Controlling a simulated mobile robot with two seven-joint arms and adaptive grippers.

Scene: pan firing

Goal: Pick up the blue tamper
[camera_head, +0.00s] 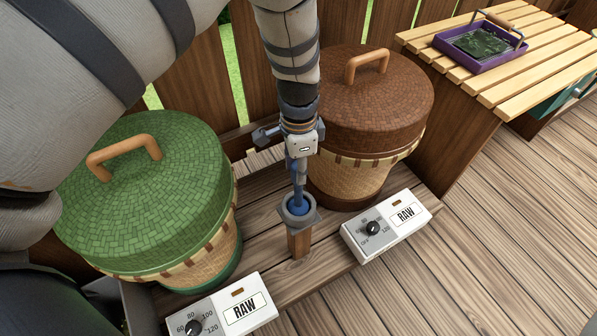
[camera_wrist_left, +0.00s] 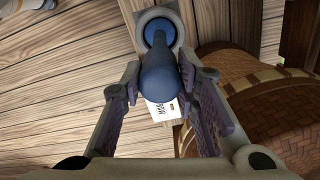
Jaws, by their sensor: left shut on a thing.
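The blue tamper (camera_head: 299,207) stands upright with its lower end in a grey ring-shaped holder (camera_head: 311,217) on a wooden post. In the left wrist view the dark blue tamper (camera_wrist_left: 158,72) runs between the two fingers, with its far end inside the ring (camera_wrist_left: 172,18). My left gripper (camera_head: 298,178) points straight down over the holder and is shut on the tamper's upper part. The fingers hide part of the tamper's handle in the head view. My right gripper is not in view.
A green-lidded basket (camera_head: 140,185) stands left of the holder and a brown-lidded basket (camera_head: 365,105) stands behind it to the right. Two white RAW dial boxes (camera_head: 240,308) (camera_head: 400,215) sit in front. A purple tray (camera_head: 455,55) rests on a slatted table (camera_head: 545,65) at the back right.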

